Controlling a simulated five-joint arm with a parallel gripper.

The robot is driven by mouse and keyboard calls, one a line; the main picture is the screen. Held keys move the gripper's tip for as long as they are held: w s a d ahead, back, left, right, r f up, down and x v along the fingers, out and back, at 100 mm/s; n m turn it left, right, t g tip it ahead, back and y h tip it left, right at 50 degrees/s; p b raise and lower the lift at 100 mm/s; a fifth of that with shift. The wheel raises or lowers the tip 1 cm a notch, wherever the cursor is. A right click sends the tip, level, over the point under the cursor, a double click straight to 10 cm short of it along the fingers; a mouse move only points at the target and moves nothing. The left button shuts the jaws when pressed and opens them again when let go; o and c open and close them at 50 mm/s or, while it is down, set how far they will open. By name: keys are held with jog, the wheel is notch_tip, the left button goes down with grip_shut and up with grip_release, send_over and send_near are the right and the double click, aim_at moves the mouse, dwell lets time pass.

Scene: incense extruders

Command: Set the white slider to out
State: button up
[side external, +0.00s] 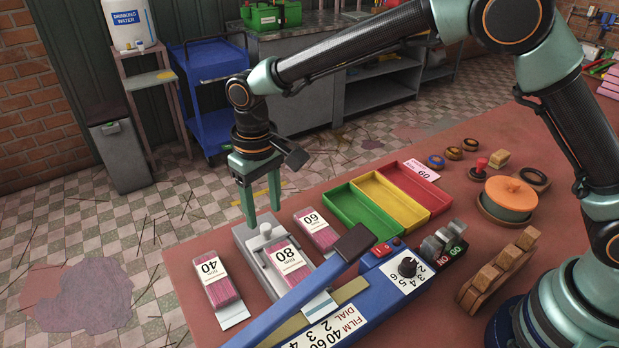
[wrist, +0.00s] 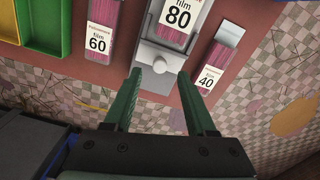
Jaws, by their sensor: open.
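My gripper (side external: 263,215) is open and points down over the knob end. I cannot tell how far the fingertips are above the slider.
Packs labelled 40 (side external: 221,283) and 60 (side external: 317,233) flank the slider. A blue lever (side external: 305,286) crosses its near end, beside a blue control panel with a dial (side external: 407,268). Green, yellow and red trays (side external: 352,226) stand behind. The table edge is close beyond the knob.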

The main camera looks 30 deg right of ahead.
aim_at(266, 226)
jog(key=shift+f, duration=1.8)
grip_shut()
jog(key=shift+r, duration=0.1)
